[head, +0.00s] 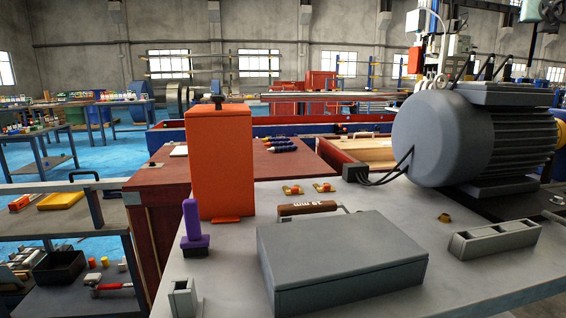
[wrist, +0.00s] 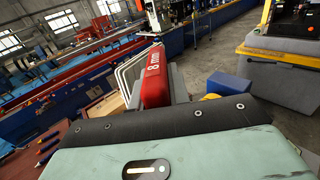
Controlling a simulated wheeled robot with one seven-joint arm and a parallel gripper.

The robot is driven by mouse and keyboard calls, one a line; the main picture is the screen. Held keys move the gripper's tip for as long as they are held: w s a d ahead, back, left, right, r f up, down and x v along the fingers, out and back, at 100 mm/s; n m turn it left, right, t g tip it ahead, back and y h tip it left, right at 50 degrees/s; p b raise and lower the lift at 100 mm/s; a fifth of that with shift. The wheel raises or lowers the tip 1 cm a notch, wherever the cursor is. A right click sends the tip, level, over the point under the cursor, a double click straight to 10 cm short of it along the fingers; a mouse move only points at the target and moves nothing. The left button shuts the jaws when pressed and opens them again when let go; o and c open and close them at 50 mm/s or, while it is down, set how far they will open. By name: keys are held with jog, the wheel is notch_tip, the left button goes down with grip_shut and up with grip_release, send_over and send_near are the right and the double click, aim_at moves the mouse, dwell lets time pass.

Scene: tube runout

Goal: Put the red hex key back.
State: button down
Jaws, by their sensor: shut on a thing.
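In the wrist view my gripper (wrist: 155,92) is shut on the red hex key (wrist: 153,76), whose red handle reads "8 mm". Grey finger parts show beside the handle, and the key's metal shaft is hidden. Neither my gripper nor the red key shows in the head view. There, a grey rack (head: 495,239) with several square openings sits on the right of the grey worktop (head: 400,215). A small grey slotted block (head: 185,299) stands at the worktop's front left. I cannot tell which of these the key belongs to.
A closed grey box (head: 342,262) fills the worktop's front middle. Around it are a brown-handled tool (head: 307,208), a purple-handled piece (head: 192,225), a tall orange box (head: 220,163) and brass pieces (head: 292,190). A big grey motor (head: 445,138) stands behind right.

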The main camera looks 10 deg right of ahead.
aim_at(534, 37)
notch_tip(534, 37, up, 4)
jog(key=p, duration=0.3)
notch_tip(534, 37, down, 8)
jog(key=b, duration=0.8)
jog(key=shift+w+f+h+b, duration=0.1)
jog(key=shift+f+h+b, duration=0.15)
jog(key=shift+b, duration=1)
jog(key=shift+d+r+g+p, duration=0.1)
jog(key=shift+r+g+p, duration=0.25)
jog(key=shift+p, duration=1)
